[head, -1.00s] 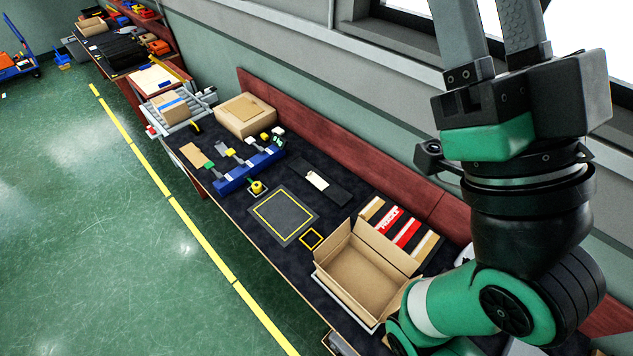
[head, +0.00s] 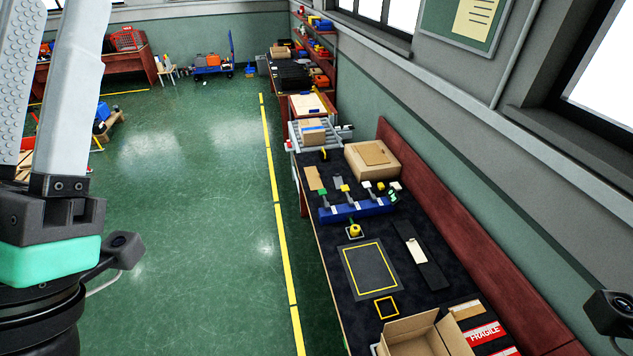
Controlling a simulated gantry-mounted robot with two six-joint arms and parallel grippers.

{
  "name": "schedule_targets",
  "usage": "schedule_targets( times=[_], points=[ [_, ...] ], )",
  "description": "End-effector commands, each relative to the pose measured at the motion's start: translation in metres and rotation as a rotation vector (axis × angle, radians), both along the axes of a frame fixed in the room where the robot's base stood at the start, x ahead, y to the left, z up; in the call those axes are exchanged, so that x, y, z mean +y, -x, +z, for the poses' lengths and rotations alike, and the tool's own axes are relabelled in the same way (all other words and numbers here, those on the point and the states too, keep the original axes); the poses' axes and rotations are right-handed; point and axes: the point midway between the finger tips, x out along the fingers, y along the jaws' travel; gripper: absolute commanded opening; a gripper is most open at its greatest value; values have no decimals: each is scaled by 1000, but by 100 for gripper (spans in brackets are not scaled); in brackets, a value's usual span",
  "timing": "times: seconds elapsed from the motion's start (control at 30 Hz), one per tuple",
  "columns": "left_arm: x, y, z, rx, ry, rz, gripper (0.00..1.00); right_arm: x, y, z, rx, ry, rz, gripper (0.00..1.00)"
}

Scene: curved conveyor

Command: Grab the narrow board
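A narrow dark strip (head: 433,272) lies flat on the dark workbench, near its right side in the head view. A small pale rectangular piece (head: 416,250) lies on it; I cannot tell for sure which is the narrow board. My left gripper (head: 48,60) is at the far left edge, pointing up, far from the bench. Only a small black part of my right arm shows at the right edge; the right gripper is out of view.
A yellow-outlined dark mat (head: 369,268) and a small yellow square (head: 386,306) lie left of the strip. An open cardboard box (head: 412,335) stands in front. Behind are a blue holder (head: 356,210) and a closed carton (head: 372,161). A red-brown backboard (head: 470,235) edges the bench.

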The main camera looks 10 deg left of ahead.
Motion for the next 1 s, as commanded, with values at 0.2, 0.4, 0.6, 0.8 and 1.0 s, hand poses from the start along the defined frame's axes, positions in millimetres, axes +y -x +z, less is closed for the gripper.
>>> schedule_targets(
  times=[0.2, 0.4, 0.6, 0.8, 1.0],
  points=[
    [0, 0, 0, 0, 0, 0, 50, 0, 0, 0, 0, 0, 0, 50],
    [0, 0, 0, 0, 0, 0, 50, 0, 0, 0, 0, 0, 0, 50],
    [0, 0, 0, 0, 0, 0, 72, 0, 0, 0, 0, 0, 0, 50],
    [0, 0, 0, 0, 0, 0, 72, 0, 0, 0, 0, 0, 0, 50],
    [1, 9, 8, -49, 72, -78, 72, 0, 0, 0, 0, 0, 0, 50]
  ],
)
